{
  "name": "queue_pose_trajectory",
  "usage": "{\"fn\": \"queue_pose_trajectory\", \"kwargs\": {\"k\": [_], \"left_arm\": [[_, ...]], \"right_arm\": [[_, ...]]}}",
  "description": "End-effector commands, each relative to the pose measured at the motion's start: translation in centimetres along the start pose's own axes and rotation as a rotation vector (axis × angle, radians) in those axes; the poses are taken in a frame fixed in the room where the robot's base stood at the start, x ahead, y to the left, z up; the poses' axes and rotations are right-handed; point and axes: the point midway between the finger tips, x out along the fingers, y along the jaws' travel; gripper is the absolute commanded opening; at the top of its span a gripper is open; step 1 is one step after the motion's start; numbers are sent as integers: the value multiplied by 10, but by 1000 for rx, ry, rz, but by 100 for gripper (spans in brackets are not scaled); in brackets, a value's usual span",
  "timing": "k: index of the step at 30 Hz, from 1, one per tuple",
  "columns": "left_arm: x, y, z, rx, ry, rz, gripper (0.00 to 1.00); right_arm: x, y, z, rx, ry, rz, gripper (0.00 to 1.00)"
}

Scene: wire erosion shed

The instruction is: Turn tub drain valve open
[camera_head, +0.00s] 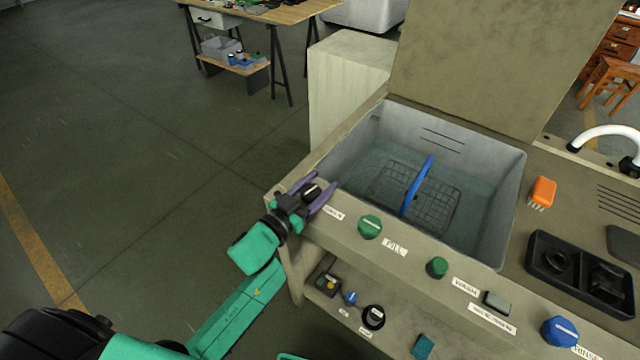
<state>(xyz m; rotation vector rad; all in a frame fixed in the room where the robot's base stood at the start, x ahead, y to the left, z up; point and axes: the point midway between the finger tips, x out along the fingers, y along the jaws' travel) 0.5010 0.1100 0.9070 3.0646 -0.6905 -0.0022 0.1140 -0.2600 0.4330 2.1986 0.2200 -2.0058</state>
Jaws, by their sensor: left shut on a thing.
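The tub (477,166) is a grey basin set in a beige bench, with water and a wire basket with a blue handle (416,187) inside. A row of knobs runs along the bench's front edge. At its left end is a dark knob (311,191) with a pale line on top, beside a small white label too small to read. My left gripper (319,185) has its purple fingers around this dark knob, one on each side, shut on it. Which knob is the drain valve cannot be read from the labels. My right gripper is not in view.
Along the front edge are a green knob (370,227), a smaller green knob (437,267) and a blue knob (560,331). An orange brush (541,193) and a black tray (581,273) lie right of the tub. Open floor (130,150) is at left.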

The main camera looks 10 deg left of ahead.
Motion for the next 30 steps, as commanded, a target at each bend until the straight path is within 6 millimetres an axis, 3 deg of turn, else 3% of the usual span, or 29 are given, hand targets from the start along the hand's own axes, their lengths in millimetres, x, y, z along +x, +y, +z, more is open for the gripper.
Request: {"fn": "queue_pose_trajectory", "kwargs": {"k": [12,27,28,30], "left_arm": [[-1,-6,1,-3,2,-211,4],[-1,-7,0,0,1,-238,4],[-1,-7,0,0,1,-238,63],[-1,-7,0,0,1,-238,89]], "right_arm": [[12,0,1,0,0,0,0],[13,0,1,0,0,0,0],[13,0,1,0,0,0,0],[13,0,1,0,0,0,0]]}}
